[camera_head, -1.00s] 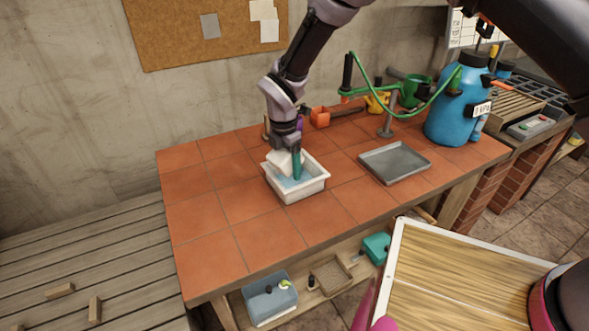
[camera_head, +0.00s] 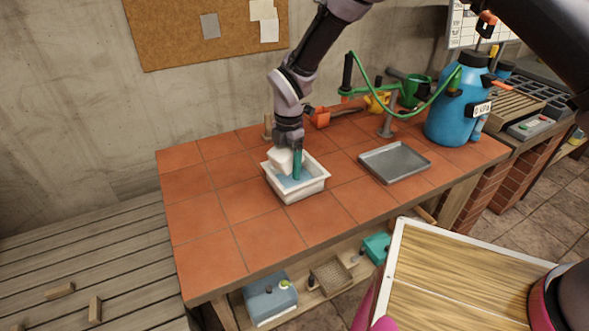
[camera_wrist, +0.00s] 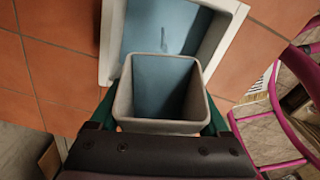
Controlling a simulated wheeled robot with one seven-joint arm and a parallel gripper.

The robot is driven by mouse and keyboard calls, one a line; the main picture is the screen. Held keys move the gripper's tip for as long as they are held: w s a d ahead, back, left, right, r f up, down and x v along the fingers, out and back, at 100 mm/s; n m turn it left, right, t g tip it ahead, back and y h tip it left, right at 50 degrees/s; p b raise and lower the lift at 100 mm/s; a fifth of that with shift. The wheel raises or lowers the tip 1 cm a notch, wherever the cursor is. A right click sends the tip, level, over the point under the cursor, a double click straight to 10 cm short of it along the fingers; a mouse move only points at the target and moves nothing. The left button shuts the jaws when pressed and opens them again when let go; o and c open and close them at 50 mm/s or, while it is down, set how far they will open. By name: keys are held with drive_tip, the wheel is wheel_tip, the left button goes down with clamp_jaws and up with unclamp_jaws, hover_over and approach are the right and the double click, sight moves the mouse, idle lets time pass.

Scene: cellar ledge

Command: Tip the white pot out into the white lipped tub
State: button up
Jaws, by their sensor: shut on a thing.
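The white pot (camera_head: 281,161) is held tilted over the white lipped tub (camera_head: 304,192), over its left and back part. My gripper (camera_head: 292,164) is shut on the pot, with a green finger showing at its right side. In the wrist view the pot (camera_wrist: 160,126) shows its square open rim between the green fingers of my gripper (camera_wrist: 160,118). Its inside looks dull blue; I cannot tell whether anything is left in it. The tub (camera_wrist: 231,35) lies beyond the pot's rim and has a flat blue layer in it.
The tub stands on a tiled bench (camera_head: 225,205). A grey metal tray (camera_head: 395,162) lies to its right. A blue tank (camera_head: 458,105) and a green hose arm stand at the back right. Orange and yellow items sit behind the tub. The left and front tiles are clear.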

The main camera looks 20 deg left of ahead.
drive_tip(key=shift+s+a+r+g+y, duration=0.1)
drive_tip(key=shift+s+r+g+y, duration=0.25)
drive_tip(key=shift+g, duration=0.55)
idle(0.5)
drive_tip(key=shift+r+g+y, duration=0.25)
drive_tip(key=shift+g+y, duration=0.1)
drive_tip(key=shift+g, duration=0.3)
drive_tip(key=shift+r+g+y, duration=0.2)
drive_tip(key=shift+g+y, duration=0.1)
drive_tip(key=shift+g, duration=0.35)
